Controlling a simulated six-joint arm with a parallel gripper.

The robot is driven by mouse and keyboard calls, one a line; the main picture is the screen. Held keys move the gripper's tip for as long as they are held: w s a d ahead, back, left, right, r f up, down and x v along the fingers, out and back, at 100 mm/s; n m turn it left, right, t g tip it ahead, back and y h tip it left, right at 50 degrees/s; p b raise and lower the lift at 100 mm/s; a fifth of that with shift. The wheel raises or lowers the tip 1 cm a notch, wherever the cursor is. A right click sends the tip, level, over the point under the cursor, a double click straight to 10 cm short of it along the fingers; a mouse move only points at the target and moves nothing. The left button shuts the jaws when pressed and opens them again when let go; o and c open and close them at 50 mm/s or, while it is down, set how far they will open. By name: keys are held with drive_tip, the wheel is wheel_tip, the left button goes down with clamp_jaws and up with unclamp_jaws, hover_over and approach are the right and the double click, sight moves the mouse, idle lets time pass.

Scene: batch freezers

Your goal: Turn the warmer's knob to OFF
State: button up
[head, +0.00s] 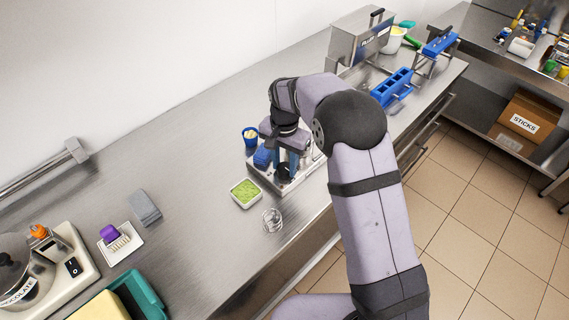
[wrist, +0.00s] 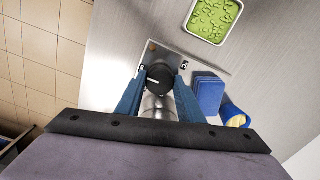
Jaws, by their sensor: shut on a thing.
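A round black knob (wrist: 159,76) with a white pointer line stands on a steel panel (wrist: 190,57). In the wrist view the pointer lies toward the left of the picture. My gripper (wrist: 160,80) is shut on the knob, one blue finger on each side. In the head view my gripper (head: 286,166) reaches down at the steel unit (head: 289,187) on the counter, and the knob (head: 284,172) shows dark between the fingers. Small marks sit on the panel beside the knob, too small to read.
A blue block (head: 262,156) and a blue cup with yellow contents (head: 250,139) sit close by. A tray of green stuff (head: 246,193) and a wire item (head: 272,219) stand in front. Blue moulds (head: 393,88) lie farther right.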

sight(287, 169)
drive_tip(key=o, duration=1.1)
drive_tip(key=shift+r, duration=0.1)
drive_tip(key=shift+c, duration=0.2)
drive_tip(key=shift+r+b, duration=1.2)
drive_tip(key=shift+r, duration=2.45)
drive_tip(key=shift+s+d, duration=0.25)
drive_tip(key=shift+d, duration=0.15)
drive_tip(key=s+d+f+n, duration=0.2)
drive_tip(key=s+d, duration=0.5)
drive_tip(key=s, duration=0.5)
drive_tip(key=s+d+f+n, duration=0.3)
drive_tip(key=s+d, duration=0.4)
drive_tip(key=s, duration=0.5)
drive_tip(key=shift+s+f+n, duration=0.15)
drive_tip(key=shift+s+n, duration=0.1)
drive_tip(key=shift+n, duration=0.25)
